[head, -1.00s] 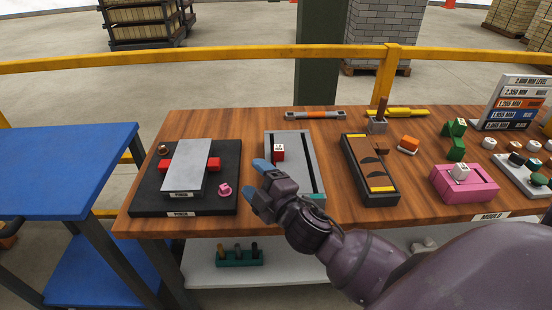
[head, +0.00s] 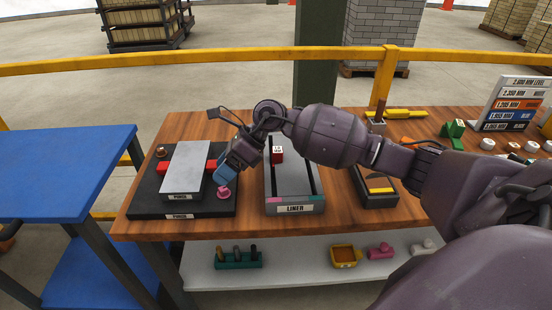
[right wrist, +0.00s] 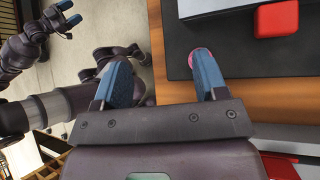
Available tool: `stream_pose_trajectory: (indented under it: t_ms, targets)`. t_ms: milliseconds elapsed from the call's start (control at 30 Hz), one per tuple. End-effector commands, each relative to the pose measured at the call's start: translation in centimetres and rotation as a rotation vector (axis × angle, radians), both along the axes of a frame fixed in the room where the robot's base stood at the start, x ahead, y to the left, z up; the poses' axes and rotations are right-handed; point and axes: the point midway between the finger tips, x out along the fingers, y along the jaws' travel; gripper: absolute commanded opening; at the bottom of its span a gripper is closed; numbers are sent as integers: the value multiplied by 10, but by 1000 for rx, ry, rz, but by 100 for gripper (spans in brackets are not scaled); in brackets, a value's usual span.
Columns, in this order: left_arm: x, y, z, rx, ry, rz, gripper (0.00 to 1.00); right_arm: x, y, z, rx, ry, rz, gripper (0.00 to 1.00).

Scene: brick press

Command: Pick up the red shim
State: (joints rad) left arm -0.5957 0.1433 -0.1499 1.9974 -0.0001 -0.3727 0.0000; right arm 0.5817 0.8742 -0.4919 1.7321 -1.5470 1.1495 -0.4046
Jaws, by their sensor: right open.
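Red ends show on both sides of a grey slab on a black plate (head: 150,200) in the head view: a left red end (head: 163,167) and a right red end (head: 211,165). The slab hides what lies between, so I cannot tell whether they are one shim. A red block (right wrist: 276,18) shows at the top right of the right wrist view. My right gripper (head: 225,174) is open and empty, just right of the slab, by the right red end. My left gripper (right wrist: 70,12) shows at the upper left of the right wrist view, fingers apart.
A pink knob (head: 223,192) is beside my right fingertips, on the plate. The grey slab (head: 185,170) lies across the plate. A grey liner tray (head: 293,190) with a red, white-topped block (head: 277,155) stands right, partly behind my arm. A blue table (head: 65,170) is left.

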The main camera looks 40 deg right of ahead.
Motion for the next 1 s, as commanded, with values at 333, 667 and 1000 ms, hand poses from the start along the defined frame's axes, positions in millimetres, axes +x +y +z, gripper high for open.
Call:
stream_pose_trajectory:
  t_ms: [333,667,1000]
  targets:
    - [5,-1,4,0,-12,-2,72,32,-135,37,-662,81,80,66]
    - [-2,0,0,0,2,2,72,32,-170,49,-810,137,72,66]
    - [-6,1,-4,0,12,2,72,32,-169,4,-805,137,74,66]
